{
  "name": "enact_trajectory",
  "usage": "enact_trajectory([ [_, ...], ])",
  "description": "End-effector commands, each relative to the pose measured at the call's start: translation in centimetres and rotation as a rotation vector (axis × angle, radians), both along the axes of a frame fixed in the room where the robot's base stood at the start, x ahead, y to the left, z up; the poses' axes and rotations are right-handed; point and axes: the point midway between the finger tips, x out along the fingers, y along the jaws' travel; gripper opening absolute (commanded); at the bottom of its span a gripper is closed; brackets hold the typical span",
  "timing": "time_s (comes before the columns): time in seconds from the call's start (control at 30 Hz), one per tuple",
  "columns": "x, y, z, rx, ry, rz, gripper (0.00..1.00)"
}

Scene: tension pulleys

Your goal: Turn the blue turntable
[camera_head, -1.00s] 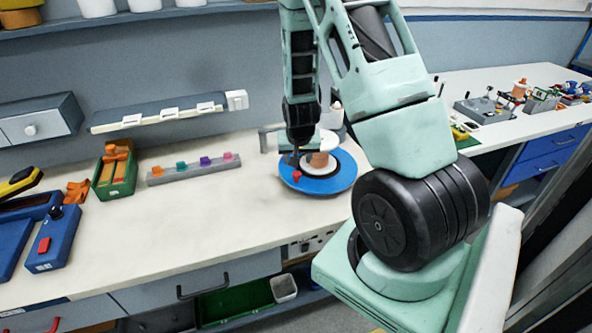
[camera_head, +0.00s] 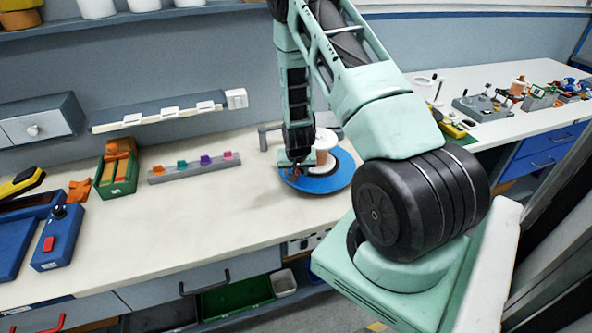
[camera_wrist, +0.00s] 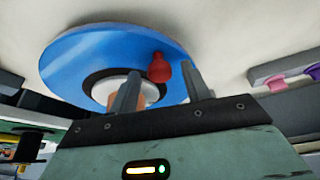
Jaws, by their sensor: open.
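The blue turntable (camera_head: 327,181) is a flat round disc on the bench, with a dark ring and a pale spool-like hub at its middle. In the wrist view the disc (camera_wrist: 85,62) fills the upper left. A red knob (camera_wrist: 159,68) stands near the disc's edge. My gripper (camera_wrist: 165,92) is open, with its two grey fingers apart and the red knob showing between and beyond their tips. I cannot tell whether a finger touches the knob. In the head view my gripper (camera_head: 293,171) is low over the disc's left part and hides most of the knob.
A grey rail with small coloured pegs (camera_head: 195,168) lies left of the turntable. A green bin with orange blocks (camera_head: 117,172) and a blue box with a red button (camera_head: 55,240) stand further left. The bench front (camera_head: 190,220) is clear.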

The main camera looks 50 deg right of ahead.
Motion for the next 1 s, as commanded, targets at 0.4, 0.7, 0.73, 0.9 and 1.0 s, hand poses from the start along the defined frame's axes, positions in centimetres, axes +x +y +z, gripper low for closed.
enact_trajectory([
  [0.4, -0.1, 0.0, 0.0, 0.001, 0.001, 0.003, 0.00],
  [0.7, -0.3, 0.0, -0.1, 0.001, 0.000, 0.063, 0.00],
  [0.73, -0.4, 0.0, -0.1, 0.001, 0.001, 0.073, 0.00],
  [0.9, -0.9, -0.1, -0.1, 0.001, 0.000, 0.145, 0.00],
  [1.0, -1.3, -0.2, -0.1, 0.001, -0.001, 0.195, 0.00],
])
